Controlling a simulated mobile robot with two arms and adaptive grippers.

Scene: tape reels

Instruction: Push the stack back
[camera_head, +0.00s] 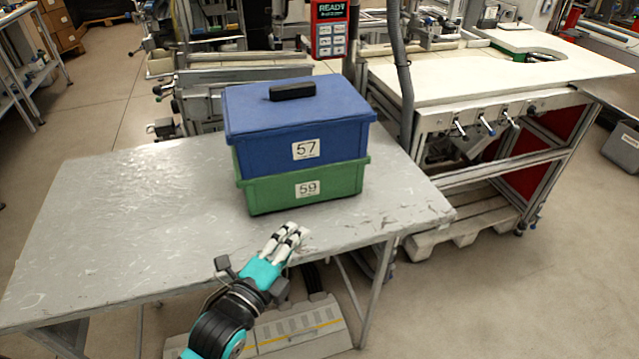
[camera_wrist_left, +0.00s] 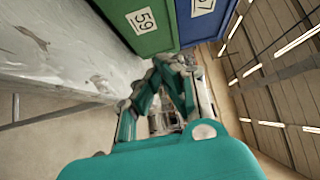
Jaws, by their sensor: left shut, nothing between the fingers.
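The stack is a blue lidded box (camera_head: 290,125) marked 57 on top of a green box (camera_head: 305,188) marked 59. It stands upright on the grey table (camera_head: 120,215), toward the table's right part. A black handle or block (camera_head: 292,90) lies on the blue lid. My left gripper (camera_head: 290,236) is shut and empty at the table's front edge, just in front of the green box, with a small gap in the head view. In the left wrist view the green box (camera_wrist_left: 144,20) and blue box (camera_wrist_left: 200,20) are close ahead of the fingers (camera_wrist_left: 172,66). My right gripper is not in view.
The table's left part is bare. Behind the stack are a metal frame and a red-and-black READY sign (camera_head: 330,30). A white-topped workbench (camera_head: 450,75) stands behind to the right, with a pallet (camera_head: 465,230) below. A grey case (camera_head: 300,325) lies under the table.

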